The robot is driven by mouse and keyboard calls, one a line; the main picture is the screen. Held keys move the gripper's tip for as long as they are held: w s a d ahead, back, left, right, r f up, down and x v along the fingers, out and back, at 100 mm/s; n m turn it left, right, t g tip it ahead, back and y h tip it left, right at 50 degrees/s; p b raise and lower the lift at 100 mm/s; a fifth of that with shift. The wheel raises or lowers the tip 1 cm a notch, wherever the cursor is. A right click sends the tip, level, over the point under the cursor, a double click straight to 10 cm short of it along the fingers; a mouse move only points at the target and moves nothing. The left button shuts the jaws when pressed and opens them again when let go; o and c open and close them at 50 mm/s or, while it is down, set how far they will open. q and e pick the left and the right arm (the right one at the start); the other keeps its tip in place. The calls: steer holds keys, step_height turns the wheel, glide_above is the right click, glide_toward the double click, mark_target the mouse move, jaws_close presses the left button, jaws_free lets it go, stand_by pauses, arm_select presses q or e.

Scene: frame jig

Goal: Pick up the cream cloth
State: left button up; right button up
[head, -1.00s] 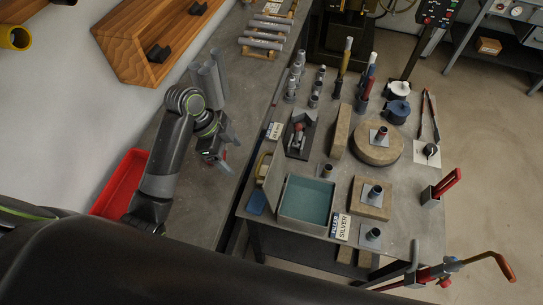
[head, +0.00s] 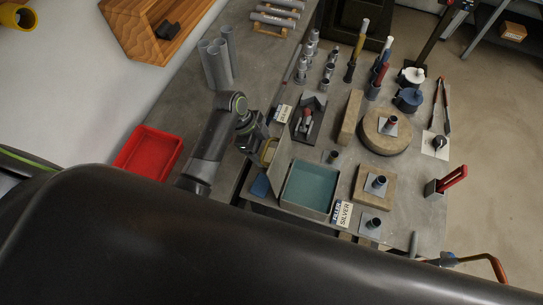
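I cannot make out a cream cloth for certain in the head view. A small yellowish item (head: 269,151) shows at the left edge of the workbench, partly hidden by my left gripper (head: 262,142); I cannot tell what it is. My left gripper is above or beside it, and its fingers are too hidden to tell open from shut. A blue pad (head: 260,187) lies just below it, next to an open box with a teal inside (head: 311,188). My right gripper is not in view.
A red tray (head: 149,153) and grey tubes (head: 216,66) stand on the left bench. My dark body covers the bottom.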

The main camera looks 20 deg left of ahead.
mark_target(271, 157)
arm_select(q)
steer(key=shift+d+f, duration=0.15)
steer(key=shift+f, duration=0.1)
steer(key=x, duration=0.1)
steer(key=p+x, duration=0.1)
steer(key=x, duration=0.1)
steer(key=shift+w+d+f+p, duration=0.15)
steer(key=shift+w+f+p, duration=0.1)
steer(key=shift+f+p, duration=0.1)
steer(key=shift+d+f, duration=0.2)
steer(key=shift+f, duration=0.3)
steer(key=c, duration=0.7)
steer(key=shift+r, duration=0.1)
steer(key=shift+c, duration=0.2)
